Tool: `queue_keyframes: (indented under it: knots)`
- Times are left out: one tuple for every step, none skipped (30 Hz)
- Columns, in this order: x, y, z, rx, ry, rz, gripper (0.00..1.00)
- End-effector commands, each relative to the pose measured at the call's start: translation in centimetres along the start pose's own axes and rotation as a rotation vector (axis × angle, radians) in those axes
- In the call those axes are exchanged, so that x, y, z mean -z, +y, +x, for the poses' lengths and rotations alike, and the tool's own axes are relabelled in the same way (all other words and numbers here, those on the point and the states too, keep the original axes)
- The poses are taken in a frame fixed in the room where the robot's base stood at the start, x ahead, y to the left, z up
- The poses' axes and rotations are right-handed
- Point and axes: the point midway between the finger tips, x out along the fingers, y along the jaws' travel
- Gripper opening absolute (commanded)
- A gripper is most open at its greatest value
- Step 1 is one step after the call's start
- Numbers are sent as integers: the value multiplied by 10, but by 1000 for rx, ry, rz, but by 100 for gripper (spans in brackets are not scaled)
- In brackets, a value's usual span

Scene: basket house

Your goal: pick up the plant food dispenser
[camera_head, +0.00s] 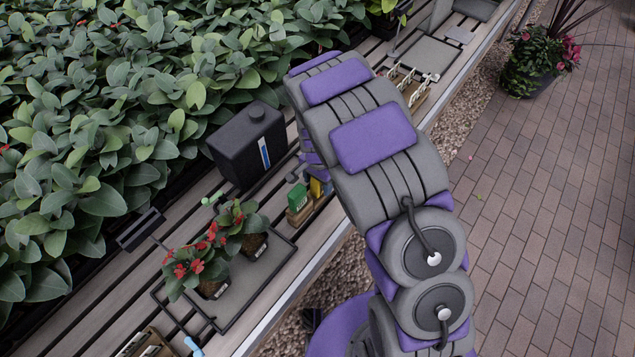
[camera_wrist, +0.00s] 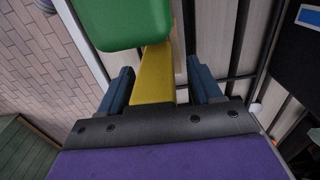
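A yellow item (camera_wrist: 153,75) lies between the two blue fingers of my gripper (camera_wrist: 160,82) in the wrist view. The fingers are apart, and a gap shows between the yellow item and the right finger. A green item (camera_wrist: 122,22) is just beyond the fingers. In the head view the green item (camera_head: 297,197) stands on a small wooden block, beside the yellow item (camera_head: 318,187). My arm hides most of my gripper there. I cannot tell from labels which item is the plant food dispenser.
A large black jug (camera_head: 240,148) with a blue and white label stands behind the small items. Red-flowered pots sit on a tray (camera_head: 262,285) at the left. Dense hedge lines the back of the slatted bench. A planter (camera_head: 530,80) stands on the brick paving.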

Motion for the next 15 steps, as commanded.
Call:
queue_keyframes:
  knots:
    - [-1, 0, 1, -3, -1, 0, 60]
    - [-1, 0, 1, -4, -1, 0, 57]
    - [-1, -1, 2, -4, 0, 0, 53]
    - [-2, -1, 2, -4, 0, 0, 50]
    - [-2, -1, 2, -5, 0, 0, 48]
    - [-2, -1, 2, -5, 0, 0, 44]
    - [-2, -1, 2, -5, 0, 0, 41]
    - [-2, -1, 2, -5, 0, 0, 38]
    - [-2, -1, 2, -5, 0, 0, 34]
    - [-2, -1, 2, -5, 0, 0, 31]
    - [-2, -1, 2, -5, 0, 0, 28]
    - [-1, -1, 2, -4, 0, 0, 25]
    - [-1, -1, 2, -4, 0, 0, 22]
    - [-1, -1, 2, -4, -1, 0, 19]
    - [-1, 0, 1, -4, -1, 0, 15]
